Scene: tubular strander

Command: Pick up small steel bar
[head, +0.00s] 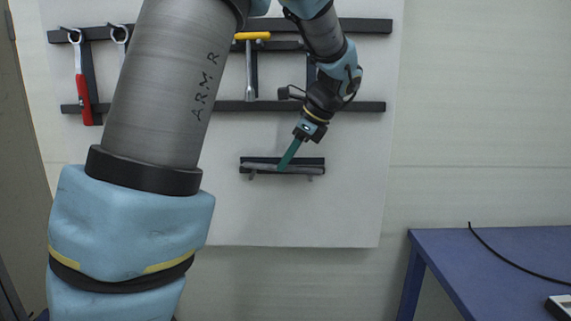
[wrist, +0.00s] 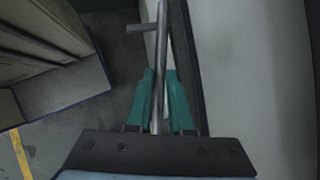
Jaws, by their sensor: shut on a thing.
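The small steel bar (head: 300,171) lies level along a short dark wall holder (head: 312,161) on the white board in the head view. In the wrist view the bar (wrist: 160,50) runs lengthwise up the picture between the green fingers. My gripper (head: 283,165) reaches the bar from the upper right, near the bar's middle. In the wrist view my gripper (wrist: 160,95) has a finger on each side of the bar and is shut on it. The bar is still at the holder; whether it rests on the holder's pegs I cannot tell.
Above on the board (head: 350,210) hang a red-handled wrench (head: 82,90) and a yellow-handled tool (head: 250,65) on dark rails (head: 350,107). A blue table (head: 490,255) with a black cable stands at the lower right. The board below the holder is clear.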

